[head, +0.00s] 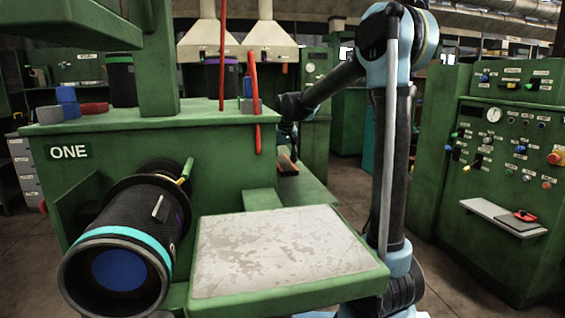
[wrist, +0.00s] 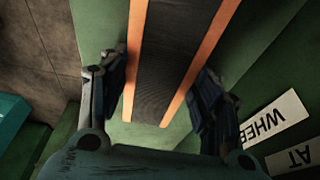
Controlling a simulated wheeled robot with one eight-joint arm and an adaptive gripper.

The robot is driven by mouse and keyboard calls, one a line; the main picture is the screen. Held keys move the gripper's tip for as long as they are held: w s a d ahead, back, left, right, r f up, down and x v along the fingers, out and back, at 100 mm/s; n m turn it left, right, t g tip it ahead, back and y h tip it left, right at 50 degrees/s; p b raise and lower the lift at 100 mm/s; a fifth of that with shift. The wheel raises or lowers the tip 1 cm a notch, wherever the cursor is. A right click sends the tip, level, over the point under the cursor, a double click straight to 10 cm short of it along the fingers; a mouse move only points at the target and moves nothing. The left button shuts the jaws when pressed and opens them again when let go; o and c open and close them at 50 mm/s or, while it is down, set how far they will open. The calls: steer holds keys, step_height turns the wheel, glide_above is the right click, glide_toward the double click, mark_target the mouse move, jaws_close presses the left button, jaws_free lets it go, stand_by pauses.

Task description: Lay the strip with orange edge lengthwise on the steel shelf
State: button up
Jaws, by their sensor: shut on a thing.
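A dark ribbed strip with orange edges (wrist: 172,60) lies between the two fingers of my gripper (wrist: 160,98) in the wrist view. A worn grey metal plate (head: 275,255) lies flat on a green frame in front. A narrow grey shelf (head: 485,212) juts from the right panel. I cannot tell which is the steel shelf.
A black roll with a teal rim (head: 125,245) sticks out at front left. Red bars (head: 253,95) stand near my gripper. A red-and-black item (head: 520,219) lies on the narrow shelf. The plate is bare.

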steer(key=o, duration=1.1)
